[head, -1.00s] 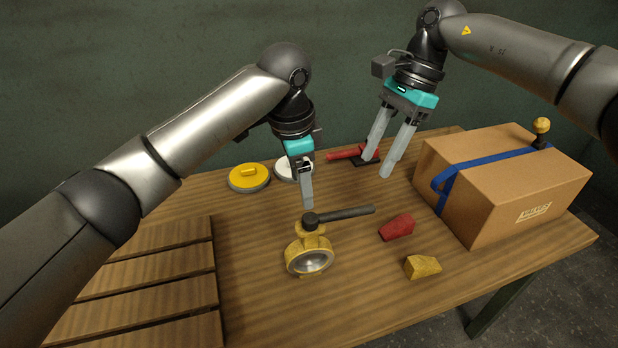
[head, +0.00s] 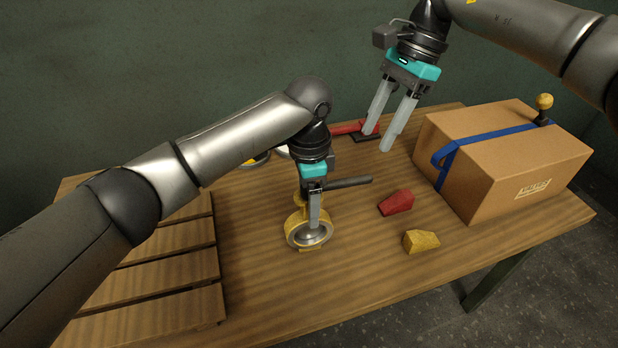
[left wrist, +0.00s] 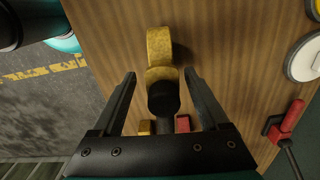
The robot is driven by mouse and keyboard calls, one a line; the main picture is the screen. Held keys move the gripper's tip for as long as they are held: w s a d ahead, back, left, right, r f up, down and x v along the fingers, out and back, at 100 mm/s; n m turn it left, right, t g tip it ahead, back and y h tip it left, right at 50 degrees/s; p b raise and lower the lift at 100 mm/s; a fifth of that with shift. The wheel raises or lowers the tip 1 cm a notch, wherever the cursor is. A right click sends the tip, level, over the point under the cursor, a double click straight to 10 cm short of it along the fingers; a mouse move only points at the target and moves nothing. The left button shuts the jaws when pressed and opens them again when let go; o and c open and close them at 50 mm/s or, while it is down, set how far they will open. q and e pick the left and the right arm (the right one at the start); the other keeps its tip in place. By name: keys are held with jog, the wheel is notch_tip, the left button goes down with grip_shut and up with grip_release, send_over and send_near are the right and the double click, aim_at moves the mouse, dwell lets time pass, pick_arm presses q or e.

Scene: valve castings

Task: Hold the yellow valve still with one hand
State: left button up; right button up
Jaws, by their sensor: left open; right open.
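In the left wrist view the valve (left wrist: 159,48) lies between the two fingers of the open left gripper (left wrist: 160,74), with a visible gap on each side. My right gripper (head: 377,141) is open and empty above the table's back part, beside the red-handled valve (head: 350,127), whose near end it partly covers.
A cardboard box (head: 505,175) with a blue strap stands at the right. A red wedge (head: 396,202) and a yellow wedge (head: 421,241) lie between it and the valve. A slatted wooden rack (head: 165,275) is at the left. Yellow and white discs are mostly hidden behind my left arm.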

aim_at(299, 219)
pick_arm(q)
jog(key=shift+f, duration=1.9)
jog(key=shift+c, duration=0.3)
grip_shut()
dwell(0.6)
